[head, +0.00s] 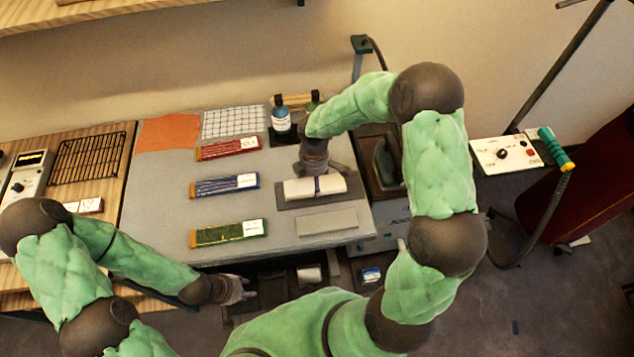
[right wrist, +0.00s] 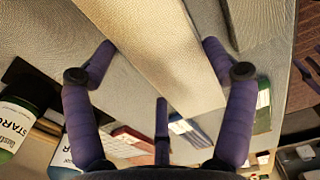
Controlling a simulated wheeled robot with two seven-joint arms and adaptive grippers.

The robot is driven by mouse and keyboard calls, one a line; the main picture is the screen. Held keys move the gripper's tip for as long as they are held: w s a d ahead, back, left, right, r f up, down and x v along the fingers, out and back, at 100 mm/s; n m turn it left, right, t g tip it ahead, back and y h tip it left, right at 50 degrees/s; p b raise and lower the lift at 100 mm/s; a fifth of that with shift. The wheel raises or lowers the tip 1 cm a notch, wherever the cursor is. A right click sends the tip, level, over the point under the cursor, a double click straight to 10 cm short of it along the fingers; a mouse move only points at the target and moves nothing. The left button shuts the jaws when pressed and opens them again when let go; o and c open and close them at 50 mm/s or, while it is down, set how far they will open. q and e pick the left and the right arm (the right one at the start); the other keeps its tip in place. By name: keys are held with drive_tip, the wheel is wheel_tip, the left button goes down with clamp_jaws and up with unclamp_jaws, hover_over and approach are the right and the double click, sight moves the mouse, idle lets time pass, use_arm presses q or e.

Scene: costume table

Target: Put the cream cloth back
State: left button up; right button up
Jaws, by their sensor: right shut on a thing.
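The cream cloth (head: 331,184) is a folded roll at a dark grey pad (head: 288,201) on the grey table top; I cannot tell whether it touches the pad. My right gripper (head: 318,180) reaches down over its middle. In the right wrist view the cream cloth (right wrist: 150,45) runs between the purple fingers of the right gripper (right wrist: 160,62), which are shut on it. My left gripper (head: 245,292) hangs in front of the table's front edge, away from the cloth; its fingers are too small to read.
A lighter grey pad (head: 327,222) lies bare in front of the cloth. Red (head: 222,149), blue (head: 217,187) and green (head: 222,234) packets lie to the left. A blue-labelled bottle (head: 281,120) stands behind. An orange cloth (head: 168,132) and a white grid cloth (head: 232,122) lie at the back.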

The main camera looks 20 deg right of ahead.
drive_tip(key=shift+w+d+f, duration=0.35)
drive_tip(key=shift+f, duration=0.2)
drive_tip(key=shift+w+d+f, duration=0.35)
drive_tip(key=shift+f, duration=0.2)
drive_tip(key=shift+w+d+f+b, duration=0.15)
drive_tip(key=shift+f+b, duration=0.15)
drive_tip(key=shift+f, duration=1.45)
drive_tip(key=shift+f, duration=0.2)
drive_tip(key=o, duration=1.1)
drive_tip(key=shift+r, duration=0.1)
